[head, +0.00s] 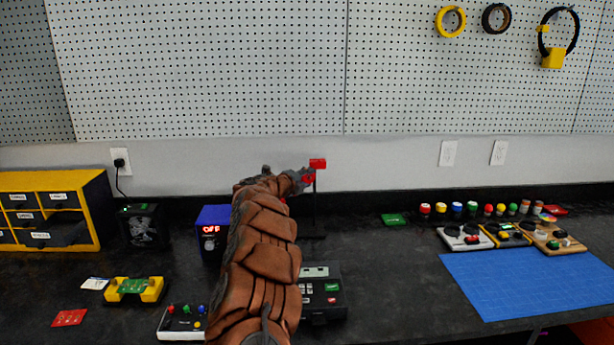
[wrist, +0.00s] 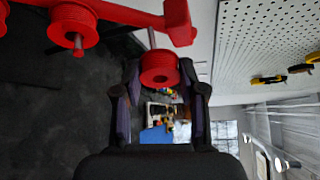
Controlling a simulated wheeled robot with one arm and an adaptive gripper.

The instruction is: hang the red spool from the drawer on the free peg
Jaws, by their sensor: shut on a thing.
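My gripper (head: 304,178) is at the far end of my arm, beside the top of a dark stand with a red rack head (head: 317,163). In the wrist view my gripper (wrist: 160,72) is shut on a red spool (wrist: 160,68), with a finger on each side. A thin peg (wrist: 152,38) runs from the red rack arm (wrist: 120,16) to the spool's edge. I cannot tell how far the peg enters it. Another red spool (wrist: 70,26) sits on a neighbouring peg, and part of one more shows at the left edge.
The yellow drawer cabinet (head: 95,200) stands at the left, with a lower drawer (head: 58,233) pulled out. A blue box (head: 212,225) and a dark keypad device (head: 325,308) flank my arm. A blue mat (head: 530,280) lies at the right. The pegboard (head: 220,70) is behind.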

